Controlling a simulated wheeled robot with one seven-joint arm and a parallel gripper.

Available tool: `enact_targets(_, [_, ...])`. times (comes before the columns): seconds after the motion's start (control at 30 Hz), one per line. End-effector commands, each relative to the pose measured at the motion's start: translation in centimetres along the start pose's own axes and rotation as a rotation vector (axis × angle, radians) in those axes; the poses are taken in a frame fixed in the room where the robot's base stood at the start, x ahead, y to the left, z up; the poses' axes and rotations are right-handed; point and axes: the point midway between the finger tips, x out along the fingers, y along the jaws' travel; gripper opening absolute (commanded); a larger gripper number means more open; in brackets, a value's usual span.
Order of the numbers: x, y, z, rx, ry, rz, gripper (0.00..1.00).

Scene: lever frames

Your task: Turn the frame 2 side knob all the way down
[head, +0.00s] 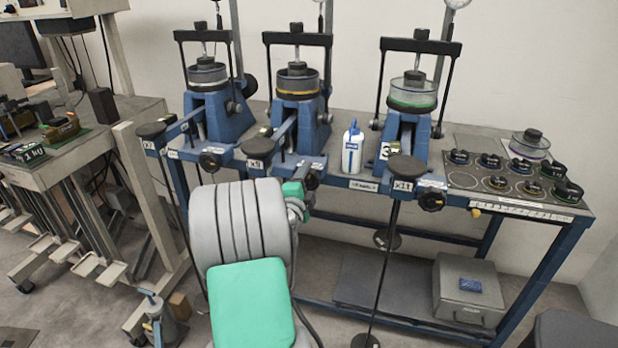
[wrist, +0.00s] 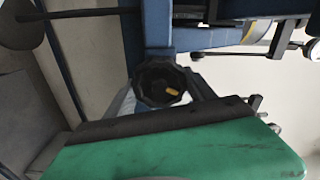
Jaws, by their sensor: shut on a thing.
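The middle lever frame (head: 297,100), which I take to be frame 2, stands on the blue bench between two similar frames. Its black round side knob (head: 311,179) is at the front rail, right of the lever. In the wrist view the knob (wrist: 158,84) has a ribbed rim and a small yellow mark. My gripper (head: 298,198), with green parts, is at the knob from the front left and is shut on it. In the wrist view a large green part with a dark edge fills the bottom and hides the grip itself.
A white bottle (head: 352,150) stands right of the middle frame. Lever weights (head: 257,149) stick out in front of the bench. Round dishes (head: 490,160) lie at the bench's right end. A grey box (head: 467,290) sits on the lower shelf.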

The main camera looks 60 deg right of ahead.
Motion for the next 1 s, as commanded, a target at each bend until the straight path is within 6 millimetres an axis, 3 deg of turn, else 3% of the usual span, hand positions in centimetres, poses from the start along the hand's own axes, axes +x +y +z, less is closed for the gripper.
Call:
enact_targets(0.03, [0.1, -0.7, 0.6, -0.025, -0.010, -0.018, 0.65])
enact_targets(0.23, [0.1, -0.5, 0.1, -0.022, -0.003, -0.011, 0.81])
enact_targets(0.5, [0.0, -0.1, -0.2, -0.024, 0.002, -0.005, 0.82])
enact_targets(1.0, [-5.9, 0.2, 0.0, -0.024, -0.001, -0.004, 0.82])
